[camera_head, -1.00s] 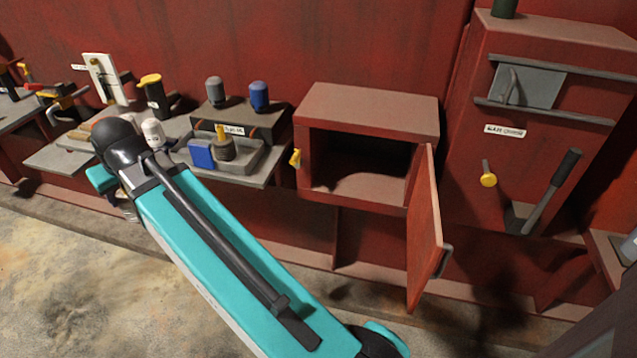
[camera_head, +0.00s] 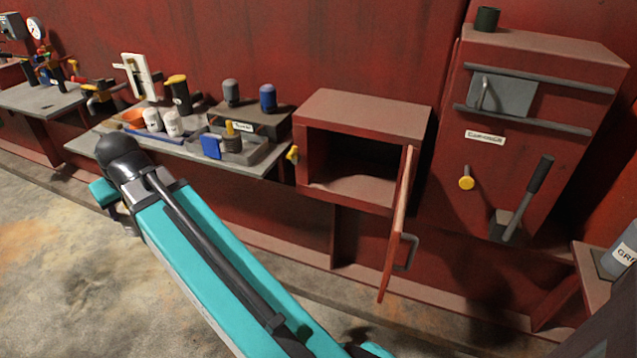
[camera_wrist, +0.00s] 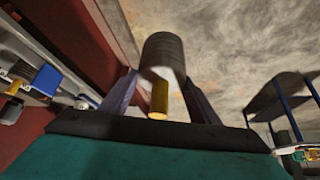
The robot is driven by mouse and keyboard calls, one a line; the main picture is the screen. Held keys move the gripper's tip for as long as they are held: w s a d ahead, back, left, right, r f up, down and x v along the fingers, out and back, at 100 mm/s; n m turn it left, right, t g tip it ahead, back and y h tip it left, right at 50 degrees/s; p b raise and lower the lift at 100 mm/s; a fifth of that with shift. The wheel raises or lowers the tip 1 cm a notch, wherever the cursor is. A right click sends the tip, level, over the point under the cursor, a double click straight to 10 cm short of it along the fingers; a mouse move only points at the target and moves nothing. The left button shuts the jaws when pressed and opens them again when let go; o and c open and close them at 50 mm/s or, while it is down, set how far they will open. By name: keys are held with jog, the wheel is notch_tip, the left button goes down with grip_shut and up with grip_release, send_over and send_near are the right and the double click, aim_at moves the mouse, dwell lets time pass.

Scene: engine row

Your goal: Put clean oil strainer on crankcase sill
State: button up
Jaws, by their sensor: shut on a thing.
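My gripper (camera_wrist: 160,82) is shut on a dark grey ribbed strainer (camera_wrist: 163,50) with a yellow handle, seen in the wrist view. The fingers clasp it from both sides, and open floor shows beyond it. I cannot tell from its surface whether it is clean. In the head view my arm hides the gripper and held strainer. A similar strainer with a yellow handle (camera_head: 232,141) stands in a grey tray on the bench. A red box (camera_head: 365,112), apparently the crankcase, has its door (camera_head: 398,225) open. Its lower sill (camera_head: 350,195) looks bare, and the inside is dark.
A blue block (camera_head: 211,147), white canisters (camera_head: 172,124) and an orange bowl (camera_head: 134,116) stand on the bench. The open door juts forward from the box's right side. A red cabinet with a lever (camera_head: 528,196) stands further right. The floor in front is clear.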

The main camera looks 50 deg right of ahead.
jog(key=shift+s+a, duration=0.1)
jog(key=shift+s, duration=0.05)
jog(key=s+d+f+m+g+h, duration=0.1)
jog(key=s+d+f+m+h, duration=0.15)
jog(key=d, duration=0.75)
jog(key=s+d+f+m+h, duration=0.1)
jog(key=d+f+m, duration=0.3)
jog(key=d, duration=0.5)
jog(key=s+d+f+m+g+h, duration=0.1)
jog(key=s+d+f+m, duration=0.15)
jog(key=d, duration=0.75)
jog(key=s+d+f+m+g+h, duration=0.1)
jog(key=s+d+f+m, duration=0.3)
jog(key=s+d, duration=0.4)
jog(key=s+d+f+m+g+h+b, duration=0.1)
jog(key=s+d+f+m+g, duration=0.2)
jog(key=s+d, duration=0.6)
jog(key=d+f+m, duration=0.2)
jog(key=d, duration=0.3)
jog(key=shift+d+f+g, duration=0.3)
jog(key=shift+f, duration=0.05)
jog(key=d+p, duration=0.2)
jog(key=d, duration=1.1)
jog(key=shift+d, duration=0.25)
